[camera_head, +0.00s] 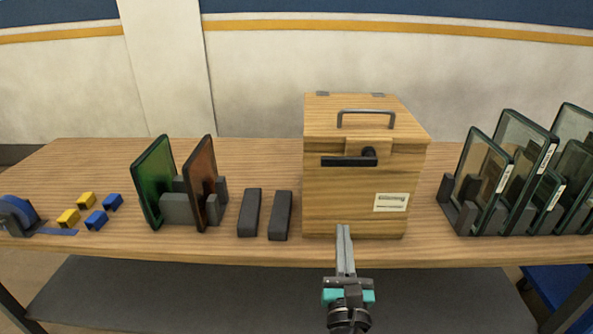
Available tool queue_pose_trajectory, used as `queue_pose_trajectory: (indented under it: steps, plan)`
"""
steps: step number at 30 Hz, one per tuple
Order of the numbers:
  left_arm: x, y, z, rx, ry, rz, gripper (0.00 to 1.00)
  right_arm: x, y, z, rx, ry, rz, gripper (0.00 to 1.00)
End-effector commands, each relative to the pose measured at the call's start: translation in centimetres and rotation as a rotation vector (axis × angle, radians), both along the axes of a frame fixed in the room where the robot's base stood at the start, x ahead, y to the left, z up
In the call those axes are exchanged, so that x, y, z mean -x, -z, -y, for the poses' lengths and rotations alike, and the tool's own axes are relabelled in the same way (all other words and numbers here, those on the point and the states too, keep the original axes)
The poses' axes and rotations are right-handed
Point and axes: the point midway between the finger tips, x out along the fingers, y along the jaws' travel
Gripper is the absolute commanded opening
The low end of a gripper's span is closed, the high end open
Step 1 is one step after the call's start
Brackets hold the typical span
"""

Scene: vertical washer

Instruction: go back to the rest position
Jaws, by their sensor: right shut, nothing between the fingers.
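My right gripper (344,236) comes up from the bottom of the head view, right of the middle. Its fingers are shut together with nothing between them. The fingertips show in front of the lower front face of a wooden box (325,205). I cannot tell whether they touch it. The box has a lid with a grey handle (366,113) on top and a black latch (348,160) on its front. My left gripper is out of view.
The box stands on a wooden table (90,160). To its left are two dark blocks (249,212), a rack with a green panel (153,182) and a brown panel (203,183), small yellow and blue blocks (68,217), and a blue roll (16,214). Racked glass panels (484,170) stand right.

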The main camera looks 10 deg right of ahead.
Motion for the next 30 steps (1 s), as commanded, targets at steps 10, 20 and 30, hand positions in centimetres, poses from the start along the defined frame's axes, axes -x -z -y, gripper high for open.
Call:
queue_pose_trajectory:
  steps: [10, 20, 30]
  plan:
    - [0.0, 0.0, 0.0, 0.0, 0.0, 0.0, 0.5, 0.9, 13.6, -3.6, 0.722, -0.112, -0.381, 0.0]
    - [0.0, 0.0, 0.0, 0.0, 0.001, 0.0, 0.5, 11.8, 34.4, -5.5, 1.828, -0.608, -0.701, 0.0]
    - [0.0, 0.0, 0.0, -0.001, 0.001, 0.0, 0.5, 31.9, 48.1, -1.6, 2.68, -1.517, -0.401, 0.0]
